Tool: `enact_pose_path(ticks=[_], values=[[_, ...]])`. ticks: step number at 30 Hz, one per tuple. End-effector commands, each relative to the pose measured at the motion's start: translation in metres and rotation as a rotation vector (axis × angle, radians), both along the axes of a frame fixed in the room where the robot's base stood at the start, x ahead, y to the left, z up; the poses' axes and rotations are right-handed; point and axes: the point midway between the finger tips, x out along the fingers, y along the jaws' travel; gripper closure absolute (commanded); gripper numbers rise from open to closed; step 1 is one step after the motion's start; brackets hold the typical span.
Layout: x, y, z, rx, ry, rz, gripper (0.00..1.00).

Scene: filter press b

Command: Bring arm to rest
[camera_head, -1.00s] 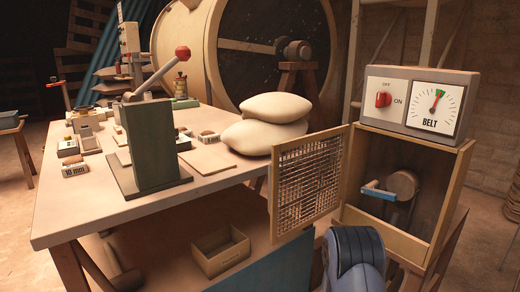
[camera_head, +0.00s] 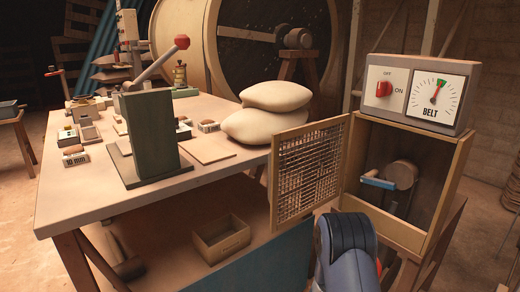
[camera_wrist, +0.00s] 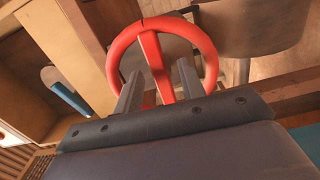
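My gripper (camera_wrist: 159,68) shows in the wrist view with its two grey fingers apart. A red handwheel (camera_wrist: 206,50) lies beyond and around the fingertips, and one red spoke (camera_wrist: 153,55) passes through the gap between them. The fingers do not appear closed on the spoke; whether they touch the wheel I cannot tell. In the head view my arm rises at the bottom centre and hides the gripper. A small red part (camera_head: 379,266) shows just right of my arm there.
The open cabinet (camera_head: 461,165) stands right of my arm, with its mesh door (camera_head: 308,170) swung left. A blue-handled crank (camera_head: 378,183) is inside. The switch and belt gauge (camera_head: 438,95) sit on top. The workbench (camera_head: 90,205) fills the left, with an open box (camera_head: 222,240) below.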

Motion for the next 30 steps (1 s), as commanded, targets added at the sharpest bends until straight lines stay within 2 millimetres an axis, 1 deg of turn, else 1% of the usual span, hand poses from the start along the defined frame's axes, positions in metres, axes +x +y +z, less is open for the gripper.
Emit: enact_pose_path(ticks=[1,4,6,21,30], values=[[0.006,-0.01,-0.003,0.0,-0.003,-0.004,0.62],[0.019,-0.026,-0.002,-0.001,-0.003,-0.003,0.62],[0.018,-0.023,0.002,-0.035,0.043,0.002,0.62],[0.019,-0.022,0.006,-0.266,0.342,0.001,0.62],[0.019,-0.021,0.007,-0.324,0.414,0.0,0.62]])
